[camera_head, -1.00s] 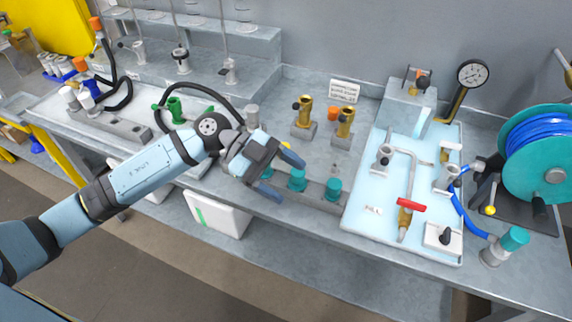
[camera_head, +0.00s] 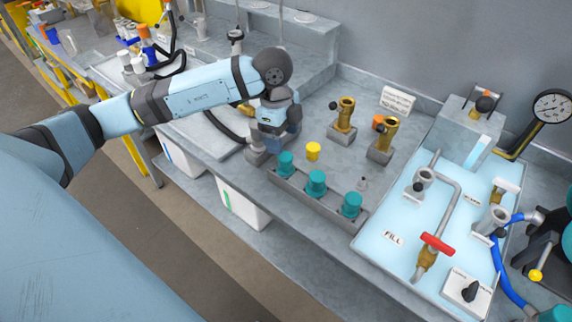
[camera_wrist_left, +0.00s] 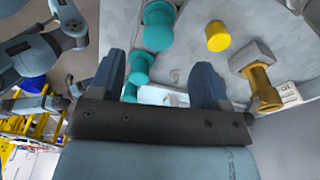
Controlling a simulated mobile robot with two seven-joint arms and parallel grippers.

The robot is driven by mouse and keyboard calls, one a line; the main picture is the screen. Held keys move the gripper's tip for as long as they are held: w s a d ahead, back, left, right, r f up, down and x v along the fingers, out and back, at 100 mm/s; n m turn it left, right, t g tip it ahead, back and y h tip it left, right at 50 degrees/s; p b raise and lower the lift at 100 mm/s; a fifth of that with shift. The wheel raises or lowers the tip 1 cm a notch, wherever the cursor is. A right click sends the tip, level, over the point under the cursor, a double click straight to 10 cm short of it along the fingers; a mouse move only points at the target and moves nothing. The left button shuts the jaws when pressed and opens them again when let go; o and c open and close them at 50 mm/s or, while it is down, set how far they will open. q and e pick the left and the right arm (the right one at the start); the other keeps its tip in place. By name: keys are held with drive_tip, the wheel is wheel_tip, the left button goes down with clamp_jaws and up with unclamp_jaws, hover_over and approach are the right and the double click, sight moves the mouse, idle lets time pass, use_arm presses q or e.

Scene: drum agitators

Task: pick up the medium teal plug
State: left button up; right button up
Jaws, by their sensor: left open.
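Several teal plugs are in view. Three stand upright in a row on a grey rack (camera_head: 334,209) near the table's front edge: the left plug (camera_head: 286,164), the middle plug (camera_head: 316,183) and the right plug (camera_head: 351,206). I cannot tell for sure which is the medium one. My left gripper (camera_head: 279,143) is open and empty, pointing down just behind and left of the left plug. In the left wrist view the open fingers (camera_wrist_left: 160,82) point toward the row; the nearest-looking teal plug (camera_wrist_left: 158,26) lies beyond them, apart from both. My right gripper does not show.
A yellow plug (camera_head: 313,151) stands close behind the row. Two brass fittings (camera_head: 345,115) on grey blocks stand further back. A pale blue lit tray (camera_head: 372,243) with pipes and a red-handled valve (camera_head: 437,243) lies to the right. A black hose lies left of my gripper.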

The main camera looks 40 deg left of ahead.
sight(285, 156)
use_arm(q)
drive_tip(key=f, duration=0.5)
drive_tip(key=d+f, duration=0.1)
drive_tip(key=f, duration=0.1)
drive_tip(key=shift+f, duration=0.2)
drive_tip(key=c, duration=1)
